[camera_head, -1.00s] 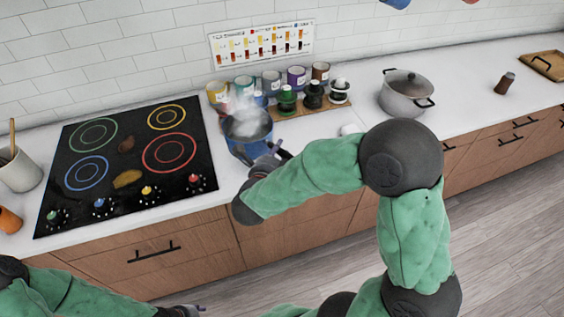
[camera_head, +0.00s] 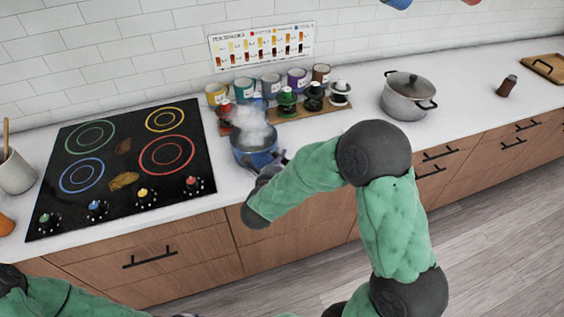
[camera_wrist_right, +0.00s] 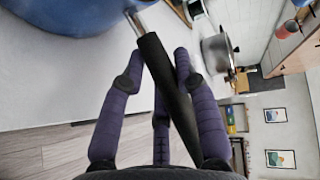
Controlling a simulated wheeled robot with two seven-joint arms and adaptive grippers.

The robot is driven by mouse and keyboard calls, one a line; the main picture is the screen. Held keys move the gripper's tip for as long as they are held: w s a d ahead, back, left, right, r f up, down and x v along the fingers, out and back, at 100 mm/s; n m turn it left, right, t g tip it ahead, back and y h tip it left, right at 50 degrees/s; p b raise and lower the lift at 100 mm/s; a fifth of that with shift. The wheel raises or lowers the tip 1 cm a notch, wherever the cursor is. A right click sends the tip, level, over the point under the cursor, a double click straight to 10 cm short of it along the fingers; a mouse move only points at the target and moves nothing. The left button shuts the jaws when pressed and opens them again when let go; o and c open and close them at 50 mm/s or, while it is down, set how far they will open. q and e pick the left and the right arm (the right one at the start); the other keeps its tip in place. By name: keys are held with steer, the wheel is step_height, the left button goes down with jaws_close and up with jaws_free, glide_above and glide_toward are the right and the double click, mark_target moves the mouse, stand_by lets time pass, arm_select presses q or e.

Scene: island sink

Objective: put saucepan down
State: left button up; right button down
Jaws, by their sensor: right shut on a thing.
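The blue saucepan (camera_head: 257,159) is at the counter just right of the stove, with steam rising from it. Its blue side also shows at the top left of the right wrist view (camera_wrist_right: 65,18). My right gripper (camera_head: 268,172) is at the saucepan's handle, on the pan's near right side. In the wrist view the black handle (camera_wrist_right: 163,75) runs between the fingers of my right gripper (camera_wrist_right: 158,65), which is shut on it. I cannot tell whether the pan's base touches the counter. My left arm shows only at the lower left edge, its gripper out of view.
The black stove (camera_head: 120,165) with coloured rings is left of the pan. A lidded grey pot (camera_head: 408,98) stands to the right.

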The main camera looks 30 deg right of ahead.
steer(key=shift+r, duration=0.1)
steer(key=c, duration=0.9)
jaws_free()
steer(key=shift+f, duration=0.2)
steer(key=shift+c, duration=0.2)
steer(key=shift+r, duration=0.1)
steer(key=shift+s+a+r, duration=0.15)
steer(key=shift+a, duration=0.15)
steer(key=p+v, duration=0.2)
steer(key=v, duration=0.9)
steer(key=shift+s+p, duration=0.15)
steer(key=shift+p, duration=0.15)
